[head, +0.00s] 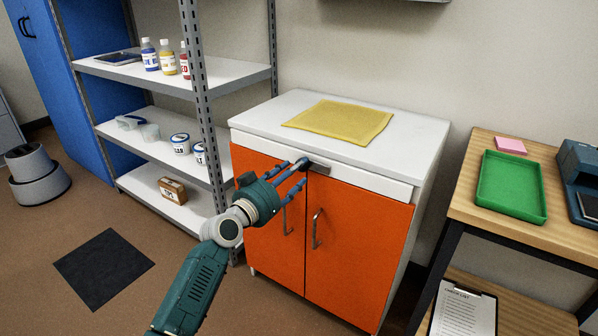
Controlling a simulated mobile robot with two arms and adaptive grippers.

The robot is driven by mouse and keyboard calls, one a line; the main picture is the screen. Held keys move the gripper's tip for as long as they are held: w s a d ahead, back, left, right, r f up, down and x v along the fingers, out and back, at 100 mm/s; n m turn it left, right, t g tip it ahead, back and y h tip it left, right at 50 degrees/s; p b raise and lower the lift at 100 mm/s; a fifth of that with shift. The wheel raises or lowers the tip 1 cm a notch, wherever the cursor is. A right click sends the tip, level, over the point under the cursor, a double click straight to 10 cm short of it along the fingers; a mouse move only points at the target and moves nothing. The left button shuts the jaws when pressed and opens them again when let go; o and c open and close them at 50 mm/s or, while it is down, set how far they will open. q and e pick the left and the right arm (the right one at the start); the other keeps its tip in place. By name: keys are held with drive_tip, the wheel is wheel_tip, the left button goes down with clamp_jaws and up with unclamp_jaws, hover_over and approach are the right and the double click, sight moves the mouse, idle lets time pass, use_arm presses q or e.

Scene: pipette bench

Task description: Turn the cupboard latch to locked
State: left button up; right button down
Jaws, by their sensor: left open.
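The orange two-door cupboard (351,254) with a white top stands in the middle of the head view. Its latch (317,175) is a dark bar near the top edge of the doors, by the seam between them. The bar lies roughly level, reaching to the right over the right door. My left gripper (298,169) is open at the left end of the latch, its blue fingers partly covering it. I cannot tell whether the fingers touch it. Two metal door handles (317,229) hang below. My right gripper is not in view.
A yellow cloth (338,121) lies on the cupboard top. A shelf rack (203,110) with bottles and tubs stands close on the left. A wooden table (481,215) with a green tray (511,187) stands on the right. A dark mat (104,268) lies on the floor.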

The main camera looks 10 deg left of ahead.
sight(312, 168)
use_arm(q)
drive_tip(key=x, duration=0.2)
drive_tip(key=shift+w+d, duration=0.1)
drive_tip(key=shift+w, duration=0.15)
clamp_jaws()
